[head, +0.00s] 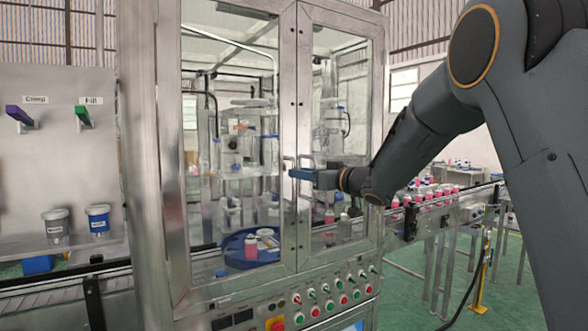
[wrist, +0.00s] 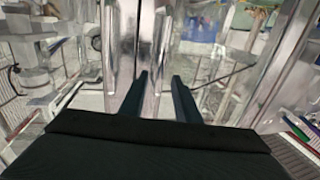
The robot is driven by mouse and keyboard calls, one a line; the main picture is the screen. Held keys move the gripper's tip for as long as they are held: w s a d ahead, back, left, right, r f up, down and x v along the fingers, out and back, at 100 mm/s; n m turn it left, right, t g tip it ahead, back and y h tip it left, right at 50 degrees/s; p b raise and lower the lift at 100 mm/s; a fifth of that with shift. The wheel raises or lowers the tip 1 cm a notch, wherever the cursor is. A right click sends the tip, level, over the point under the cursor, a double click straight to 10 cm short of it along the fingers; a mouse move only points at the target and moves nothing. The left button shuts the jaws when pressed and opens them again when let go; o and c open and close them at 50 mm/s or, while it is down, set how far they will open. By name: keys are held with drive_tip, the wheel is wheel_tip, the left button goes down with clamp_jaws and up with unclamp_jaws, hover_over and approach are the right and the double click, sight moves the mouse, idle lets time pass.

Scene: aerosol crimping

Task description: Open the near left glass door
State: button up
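The near left glass door (head: 230,130) is shut in its metal frame, level with the right door. Its small handle (head: 288,161) is near the door's inner edge. My gripper (head: 291,173) reaches in from the right, with its blue fingertips at this handle. In the wrist view, which appears upside down, the fingers (wrist: 160,78) are apart. A shiny vertical bar (wrist: 161,45), apparently the left door's handle, runs down between them. I cannot see contact with either finger.
The near right glass door (head: 336,130) is beside it, also shut, with its handle (head: 305,160) close to my gripper. A button panel (head: 330,298) is below the doors. A blue tub (head: 236,247) stands behind the left glass. A conveyor with pink bottles (head: 425,198) extends right.

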drive_tip(key=shift+p+x, duration=0.5)
drive_tip(key=shift+x, duration=1.5)
clamp_jaws()
